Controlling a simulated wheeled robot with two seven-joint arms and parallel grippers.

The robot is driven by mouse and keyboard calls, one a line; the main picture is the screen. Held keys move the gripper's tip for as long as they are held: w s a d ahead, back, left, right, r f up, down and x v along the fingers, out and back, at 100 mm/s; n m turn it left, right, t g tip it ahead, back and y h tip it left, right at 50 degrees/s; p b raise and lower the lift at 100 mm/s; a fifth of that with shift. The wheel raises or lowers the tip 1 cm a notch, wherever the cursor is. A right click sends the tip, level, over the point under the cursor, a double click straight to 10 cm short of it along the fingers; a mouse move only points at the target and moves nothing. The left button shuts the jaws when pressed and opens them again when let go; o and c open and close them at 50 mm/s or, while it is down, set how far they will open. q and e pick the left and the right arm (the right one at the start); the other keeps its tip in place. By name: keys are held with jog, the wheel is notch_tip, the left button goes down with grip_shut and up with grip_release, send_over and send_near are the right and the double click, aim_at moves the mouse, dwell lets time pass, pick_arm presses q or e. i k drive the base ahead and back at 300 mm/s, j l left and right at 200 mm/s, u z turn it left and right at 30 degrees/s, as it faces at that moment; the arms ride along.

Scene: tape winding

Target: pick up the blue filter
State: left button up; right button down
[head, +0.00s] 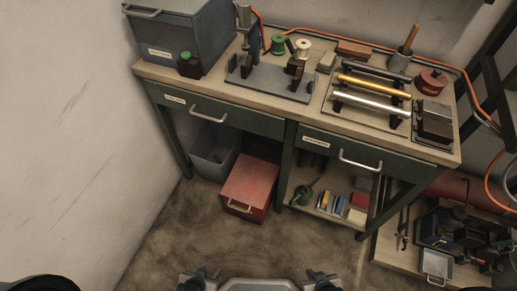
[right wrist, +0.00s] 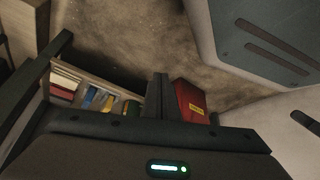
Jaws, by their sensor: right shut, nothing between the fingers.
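A small blue upright item (head: 325,201), which may be the blue filter, stands in a row of coloured items on the low shelf under the bench's right drawer. It also shows in the right wrist view (right wrist: 90,97), left of the fingers; its details are too small to tell. My left gripper (head: 199,275) is at the bottom edge of the head view, far from the shelf, and its opening is not clear. My right gripper (head: 320,277) is low in front of the shelf, apart from it. Its fingers (right wrist: 160,95) are shut and empty.
A red box (head: 250,185) and a grey bin (head: 214,152) stand left of the shelf. A green object (head: 301,195) lies beside the row. The bench top (head: 160,72) holds tools and spools. A low platform with machinery (head: 465,240) is at right. The floor in front is clear.

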aim_at(340, 202)
jog(key=z, duration=1.05)
